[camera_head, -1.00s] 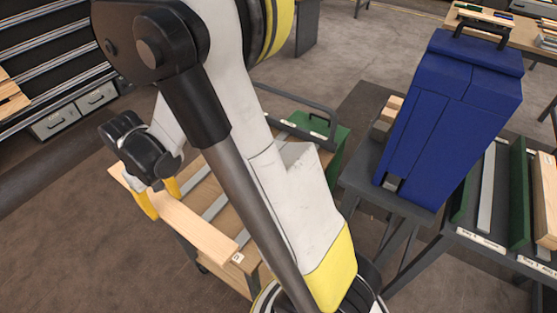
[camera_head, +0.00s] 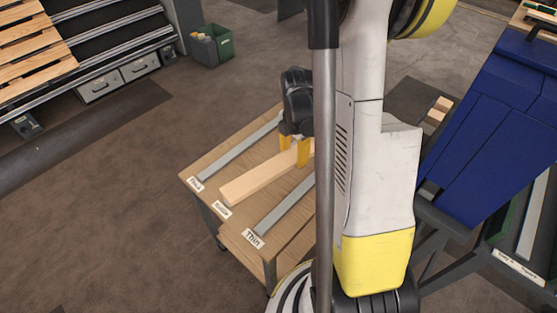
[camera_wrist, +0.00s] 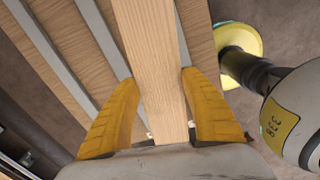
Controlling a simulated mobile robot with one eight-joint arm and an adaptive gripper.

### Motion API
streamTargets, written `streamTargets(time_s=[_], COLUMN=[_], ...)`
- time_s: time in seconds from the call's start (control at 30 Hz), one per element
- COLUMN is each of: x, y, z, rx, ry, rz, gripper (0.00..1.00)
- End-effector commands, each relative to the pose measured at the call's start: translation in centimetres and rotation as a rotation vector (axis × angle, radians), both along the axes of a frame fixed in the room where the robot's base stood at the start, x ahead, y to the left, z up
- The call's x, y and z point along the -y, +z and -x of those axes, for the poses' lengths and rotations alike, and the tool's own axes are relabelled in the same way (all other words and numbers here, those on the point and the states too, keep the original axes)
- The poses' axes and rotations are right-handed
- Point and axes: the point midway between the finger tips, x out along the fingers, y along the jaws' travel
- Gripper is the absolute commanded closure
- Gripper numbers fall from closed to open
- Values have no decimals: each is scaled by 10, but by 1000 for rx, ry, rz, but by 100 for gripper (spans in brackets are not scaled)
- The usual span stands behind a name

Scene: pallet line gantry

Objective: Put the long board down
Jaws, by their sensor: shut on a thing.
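The long board (camera_head: 262,176) is a pale wooden plank. It lies along the labelled wooden cart top between two grey metal strips, its near end by the middle label. My gripper (camera_head: 294,152) is shut on the board from above, a yellow finger on each side. In the wrist view the board (camera_wrist: 150,65) runs straight between the yellow fingertips of my gripper (camera_wrist: 157,85). I cannot tell whether the board touches the cart top or hangs just above it. Its far end is hidden behind my arm in the head view.
The cart top (camera_head: 197,170) carries a left grey strip (camera_head: 240,149), a right grey strip (camera_head: 285,207) and labels, one reading "Thin" (camera_head: 253,239). A green bin (camera_head: 212,45) stands on the floor behind. Floor left of the cart is clear.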

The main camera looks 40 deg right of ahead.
Motion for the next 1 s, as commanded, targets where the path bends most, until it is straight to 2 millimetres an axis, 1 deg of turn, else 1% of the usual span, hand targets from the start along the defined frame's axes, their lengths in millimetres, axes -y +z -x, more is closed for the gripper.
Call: streamTargets(time_s=[0.03,0.13,0.2,0.27,0.37,0.6,0.7,0.83,0.93,1.0], x=[7,15,18,20,21,23,23,24,24,24], y=[-2,-3,-5,-9,-21,-58,-68,-74,-78,-86], z=[5,12,13,10,-7,-67,-86,-99,-102,-102], rx=[0,0,0,0,0,0,0,0,0,0], ry=[43,121,154,170,179,178,177,175,175,174], rz=[0,0,0,0,0,0,0,0,0,0], gripper=[88,88,88,88,88,88,88,88,88,88])
